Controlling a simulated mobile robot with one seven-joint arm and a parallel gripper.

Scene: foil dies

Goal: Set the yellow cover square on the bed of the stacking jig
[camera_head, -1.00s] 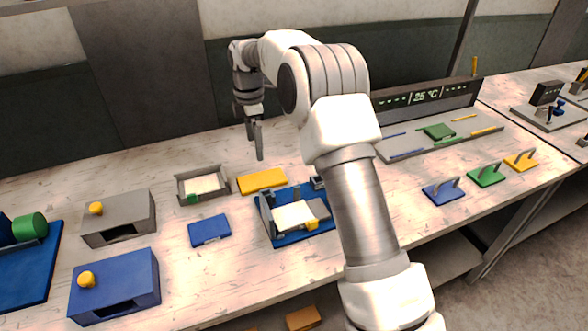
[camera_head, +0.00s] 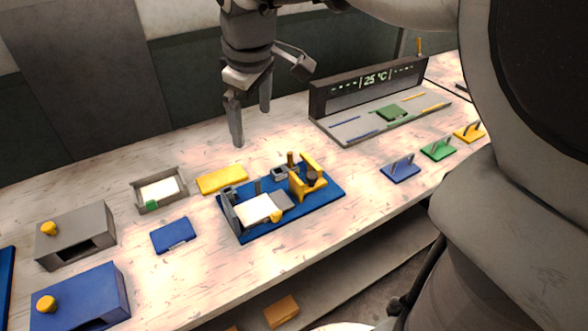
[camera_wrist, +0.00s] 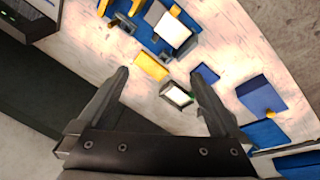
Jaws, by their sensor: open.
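The yellow cover (camera_head: 222,180) is a flat yellow plate lying on the bench behind the jig, apart from it. It also shows in the wrist view (camera_wrist: 151,67). The stacking jig (camera_head: 325,198) has a blue base with upright posts, a yellow bracket (camera_head: 307,180) at its right and a small yellow part at its front. A white sheet (camera_head: 256,208) lies on the jig's left part, beside a grey plate (camera_head: 284,201). The jig shows at the top of the wrist view (camera_wrist: 146,42). My gripper (camera_head: 251,125) is open and empty, above the bench behind the cover.
A grey tray (camera_head: 171,204) with a white sheet stands left of the cover. A blue plate (camera_head: 173,235) lies in front of it. Grey (camera_head: 80,240) and blue (camera_head: 95,292) boxes stand at left. A display panel (camera_head: 365,88) stands at back right. Handled plates (camera_head: 400,168) lie at right.

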